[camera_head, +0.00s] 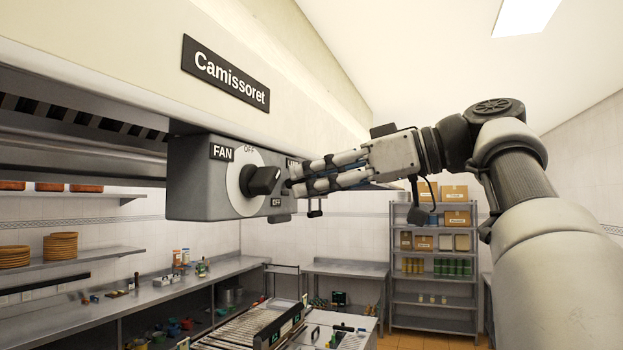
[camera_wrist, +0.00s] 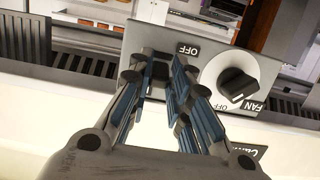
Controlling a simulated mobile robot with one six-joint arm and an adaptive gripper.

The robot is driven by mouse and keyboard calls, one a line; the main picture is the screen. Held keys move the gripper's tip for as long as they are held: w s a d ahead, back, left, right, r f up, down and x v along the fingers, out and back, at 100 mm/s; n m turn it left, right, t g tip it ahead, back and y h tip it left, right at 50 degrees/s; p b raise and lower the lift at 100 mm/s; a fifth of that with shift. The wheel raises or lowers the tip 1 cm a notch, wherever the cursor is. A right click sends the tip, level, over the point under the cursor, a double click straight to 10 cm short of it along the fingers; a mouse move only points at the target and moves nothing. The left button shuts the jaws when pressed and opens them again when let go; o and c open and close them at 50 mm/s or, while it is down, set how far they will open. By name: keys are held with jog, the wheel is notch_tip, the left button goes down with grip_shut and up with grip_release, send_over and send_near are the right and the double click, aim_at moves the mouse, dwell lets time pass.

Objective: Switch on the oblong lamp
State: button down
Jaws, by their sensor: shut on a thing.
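A grey control box (camera_head: 195,180) hangs under the hood's front edge. It carries a black fan knob (camera_head: 264,181) on a white dial. To the right of the dial is a second control with an OFF mark (camera_head: 276,202); its label is partly hidden by my fingers. My gripper (camera_head: 293,180) reaches in from the right, with its fingertips at this control. In the wrist view my gripper (camera_wrist: 158,76) is shut on a small dark switch at the box, mostly hidden between the fingertips. The fan knob (camera_wrist: 237,86) is beside it, apart from the fingers. I cannot identify the oblong lamp.
A black "Camissoret" sign (camera_head: 226,74) is on the hood above the box. Below are a slatted grill (camera_head: 240,331) and steel counters (camera_head: 80,318). A shelf rack (camera_head: 432,290) stands at the back. A bright panel (camera_head: 525,15) is on the ceiling.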

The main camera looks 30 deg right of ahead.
dwell(0.4)
jog(key=c, duration=1.5)
grip_release()
jog(key=v, duration=0.4)
jog(key=f+v, duration=0.1)
jog(key=v, duration=0.3)
jog(key=f+v, duration=0.1)
jog(key=v, duration=0.4)
jog(key=shift+s+d+f, duration=0.1)
jog(key=shift+s+f, duration=0.15)
